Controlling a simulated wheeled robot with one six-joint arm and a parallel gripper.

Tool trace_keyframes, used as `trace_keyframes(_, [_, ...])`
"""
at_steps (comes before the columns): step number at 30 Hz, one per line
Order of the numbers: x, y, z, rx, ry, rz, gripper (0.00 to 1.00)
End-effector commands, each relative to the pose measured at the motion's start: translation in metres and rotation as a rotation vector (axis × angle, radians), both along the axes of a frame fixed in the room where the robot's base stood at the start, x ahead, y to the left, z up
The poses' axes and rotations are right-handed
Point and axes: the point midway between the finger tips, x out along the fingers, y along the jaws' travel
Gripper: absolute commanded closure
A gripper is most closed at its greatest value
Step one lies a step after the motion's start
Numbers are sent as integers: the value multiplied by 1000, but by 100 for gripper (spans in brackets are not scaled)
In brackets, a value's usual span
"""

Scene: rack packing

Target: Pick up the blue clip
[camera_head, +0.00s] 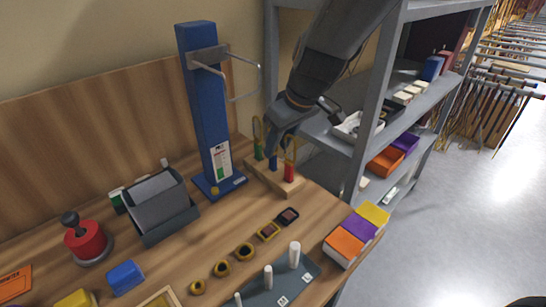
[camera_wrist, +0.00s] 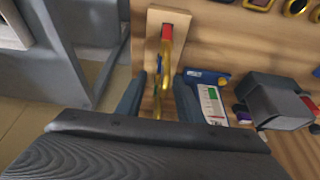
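A wooden rack block (camera_head: 259,176) on the bench holds a green clip (camera_head: 258,152), a blue clip (camera_head: 273,161) and a red clip (camera_head: 289,172), standing in a row with gold loops above. The blue clip is in the middle, and its top is hidden by my gripper (camera_head: 276,147), which points down over it. In the wrist view the red clip (camera_wrist: 167,33) stands at the far end of the block (camera_wrist: 182,22). My gripper (camera_wrist: 158,100) also shows there, its fingers apart on either side of the row, with gold loops between them. Contact with the blue clip cannot be made out.
A blue post stand (camera_head: 205,110) with metal prongs stands left of the block. A grey metal shelf (camera_head: 357,150) with trays and boxes rises close on the right. Rings, white pegs and orange, purple and yellow boxes (camera_head: 343,246) lie nearer the bench front.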

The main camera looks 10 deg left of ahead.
Motion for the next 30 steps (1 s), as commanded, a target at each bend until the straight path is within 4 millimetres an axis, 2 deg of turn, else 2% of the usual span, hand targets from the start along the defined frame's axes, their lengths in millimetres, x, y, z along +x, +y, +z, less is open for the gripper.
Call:
trace_keyframes(7, [6,9,-24,-1,1,0,66])
trace_keyframes(16, [8,10,-28,-1,-1,1,66])
trace_keyframes(17, [8,10,-28,-1,-1,1,68])
trace_keyframes(21, [8,10,-28,-1,-1,1,92])
trace_keyframes(23, [7,10,-28,-1,-1,1,100])
trace_keyframes(30, [8,10,-28,-1,-1,0,100])
